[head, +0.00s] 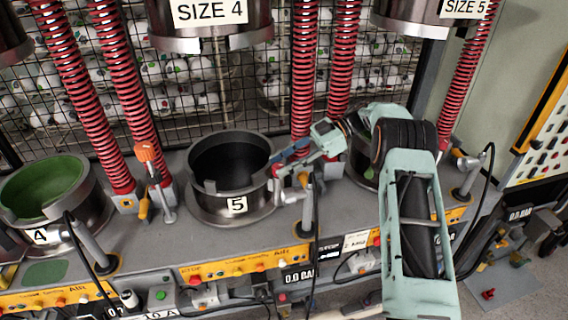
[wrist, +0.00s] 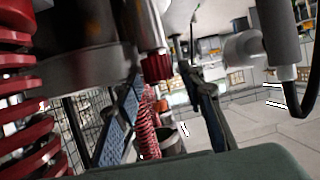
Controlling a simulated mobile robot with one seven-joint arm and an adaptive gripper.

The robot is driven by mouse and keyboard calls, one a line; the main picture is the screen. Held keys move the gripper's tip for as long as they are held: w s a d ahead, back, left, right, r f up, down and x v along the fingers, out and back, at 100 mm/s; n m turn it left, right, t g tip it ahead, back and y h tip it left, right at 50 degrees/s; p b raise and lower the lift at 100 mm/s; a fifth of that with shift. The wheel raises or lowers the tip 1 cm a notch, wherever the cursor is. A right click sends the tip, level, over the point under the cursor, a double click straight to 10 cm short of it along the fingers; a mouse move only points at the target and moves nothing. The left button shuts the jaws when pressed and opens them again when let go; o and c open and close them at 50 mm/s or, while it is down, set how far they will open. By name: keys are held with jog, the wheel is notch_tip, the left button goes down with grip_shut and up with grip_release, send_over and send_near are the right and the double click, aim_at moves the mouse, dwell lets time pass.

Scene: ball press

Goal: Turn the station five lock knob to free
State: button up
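The bowl-shaped steel mould labelled 5 (head: 236,206) stands on the grey bench, left of my gripper. My gripper (head: 283,160) reaches in from the right and points left, low beside the mould's right rim. In the wrist view my gripper (wrist: 165,90) shows two blue-black fingers spread apart with nothing held between them. A small red-orange part (head: 303,180) sits just below the fingers in the head view; it is partly hidden, and I cannot tell whether it is the lock knob. A dark red ribbed knob (wrist: 157,68) shows near the fingers in the wrist view.
An orange knob (head: 146,151) on a post stands left of the mould. Red springs (head: 304,70) rise behind my gripper. A grey post with a black cable (head: 307,215) stands close in front. A green-lined mould (head: 45,188) is at the left.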

jog(key=shift+d, duration=0.1)
dwell(0.4)
jog(key=shift+m+t+y, duration=0.3)
jog(key=shift+m+t, duration=0.4)
